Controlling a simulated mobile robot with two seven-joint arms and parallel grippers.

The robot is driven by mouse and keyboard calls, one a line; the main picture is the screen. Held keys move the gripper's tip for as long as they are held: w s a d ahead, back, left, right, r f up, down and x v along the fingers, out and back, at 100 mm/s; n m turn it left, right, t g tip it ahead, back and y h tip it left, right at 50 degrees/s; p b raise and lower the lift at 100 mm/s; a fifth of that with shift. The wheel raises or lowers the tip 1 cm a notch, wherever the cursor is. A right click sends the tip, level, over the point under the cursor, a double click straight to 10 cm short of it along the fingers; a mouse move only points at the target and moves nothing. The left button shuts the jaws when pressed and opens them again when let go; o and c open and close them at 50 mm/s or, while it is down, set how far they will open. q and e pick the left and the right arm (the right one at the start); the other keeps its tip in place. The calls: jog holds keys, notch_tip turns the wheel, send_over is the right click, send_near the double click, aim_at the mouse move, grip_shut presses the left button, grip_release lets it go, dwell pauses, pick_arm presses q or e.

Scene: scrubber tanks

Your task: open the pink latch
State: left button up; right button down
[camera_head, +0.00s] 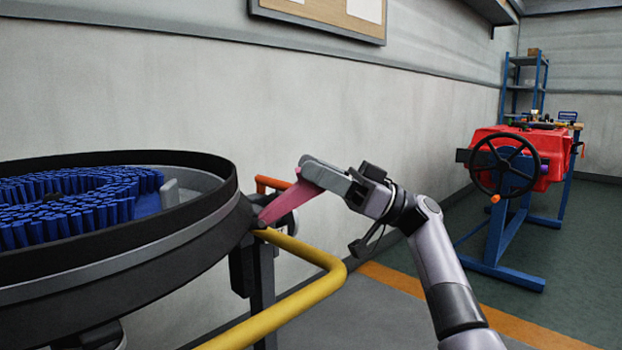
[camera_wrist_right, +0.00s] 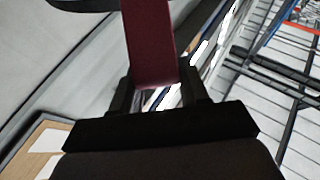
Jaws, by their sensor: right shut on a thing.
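The pink latch (camera_head: 287,203) is a flat lever at the right side of a round black-rimmed tub (camera_head: 150,243). It slants up and to the right from the rim, away from the tub wall. My right gripper (camera_head: 312,175) is shut on the upper end of the latch. In the right wrist view the latch (camera_wrist_right: 150,45) shows as a dark pink strip running between the fingers of my right gripper (camera_wrist_right: 155,98). The latch's lower end meets the rim bracket; the joint itself is small and partly hidden. My left gripper is not in view.
Blue bristles (camera_head: 75,205) fill the tub. A yellow rail (camera_head: 325,262) bends just below the latch, and an orange bar (camera_head: 272,184) is behind it. A grey wall stands close behind. A red machine with a black handwheel (camera_head: 505,165) stands at the right, with open floor before it.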

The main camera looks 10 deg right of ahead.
pick_arm(q)
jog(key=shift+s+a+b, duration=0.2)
jog(key=shift+b, duration=0.1)
pick_arm(e)
jog(key=shift+d+y, duration=0.4)
jog(key=shift+d, duration=0.1)
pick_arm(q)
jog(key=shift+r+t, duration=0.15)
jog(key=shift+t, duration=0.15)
pick_arm(e)
jog(key=c, duration=0.6)
grip_release()
jog(key=shift+s+d, duration=0.1)
jog(key=shift+d, duration=0.05)
jog(key=shift+c, duration=0.2)
jog(key=shift+f, duration=0.15)
pick_arm(q)
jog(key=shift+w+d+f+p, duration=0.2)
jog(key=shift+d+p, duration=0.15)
jog(key=shift+p, duration=0.25)
pick_arm(e)
jog(key=v, duration=0.7)
